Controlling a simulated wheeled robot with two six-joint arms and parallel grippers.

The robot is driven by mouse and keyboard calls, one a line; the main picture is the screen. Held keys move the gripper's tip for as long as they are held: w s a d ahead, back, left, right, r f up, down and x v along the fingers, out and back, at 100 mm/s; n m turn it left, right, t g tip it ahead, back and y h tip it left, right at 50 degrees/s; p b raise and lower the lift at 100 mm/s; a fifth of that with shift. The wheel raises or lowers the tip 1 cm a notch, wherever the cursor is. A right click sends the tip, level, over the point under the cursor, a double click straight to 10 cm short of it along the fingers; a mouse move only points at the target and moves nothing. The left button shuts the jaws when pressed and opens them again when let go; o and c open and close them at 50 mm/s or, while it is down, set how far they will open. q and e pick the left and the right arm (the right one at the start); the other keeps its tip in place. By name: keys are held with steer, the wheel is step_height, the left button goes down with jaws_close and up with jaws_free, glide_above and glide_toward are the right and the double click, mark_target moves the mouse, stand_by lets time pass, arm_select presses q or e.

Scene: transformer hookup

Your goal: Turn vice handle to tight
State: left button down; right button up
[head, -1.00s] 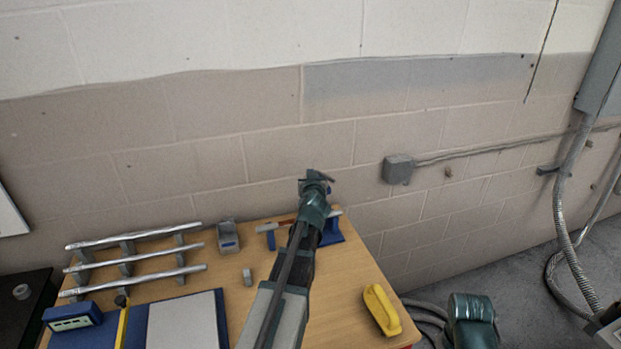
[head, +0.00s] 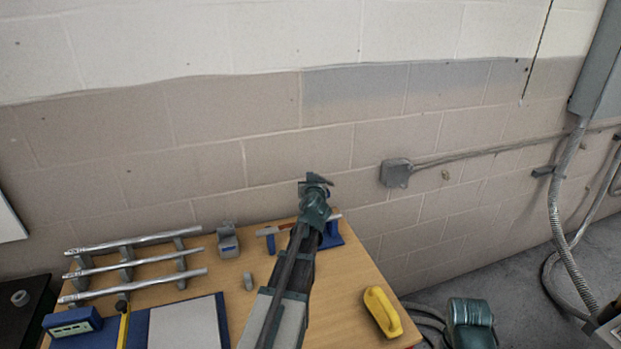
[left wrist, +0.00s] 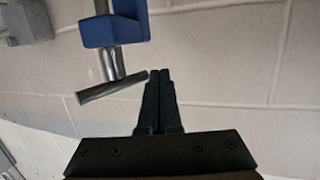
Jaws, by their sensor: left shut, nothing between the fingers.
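The blue vice (left wrist: 115,28) shows at the top of the left wrist view, with a grey screw coming out of it and a grey bar handle (left wrist: 112,87) across the screw's end. The handle is slightly tilted in that view. My left gripper (left wrist: 160,75) is shut and empty, its fingertips right beside the handle's right end; I cannot tell whether they touch. In the head view my left gripper (head: 316,183) is above the table's back edge, and my arm hides most of the vice.
The wooden table (head: 345,300) holds a rack of metal bars (head: 135,262), a grey block (head: 228,240), a small grey piece (head: 248,281), a blue meter (head: 72,322) and a yellow handled object (head: 382,312). A wall box (head: 396,173) is right of the gripper. The block wall stands close behind.

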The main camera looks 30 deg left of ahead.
stand_by(0.6)
arm_select(q)
steer(key=c, duration=1.6)
jaws_free()
steer(key=s+a+r+p, duration=0.1)
steer(key=s, duration=0.3)
steer(key=s+a+r, duration=0.1)
steer(key=s, duration=0.4)
steer(key=s+a+p, duration=0.1)
steer(key=s, duration=0.3)
steer(key=shift+s+a+r+p, duration=0.15)
steer(key=shift+a+r+p, duration=0.2)
steer(key=shift+r, duration=0.05)
arm_select(e)
steer(key=r, duration=0.1)
steer(key=a+r, duration=0.1)
steer(key=shift+s+r, duration=0.25)
steer(key=shift+r, duration=0.1)
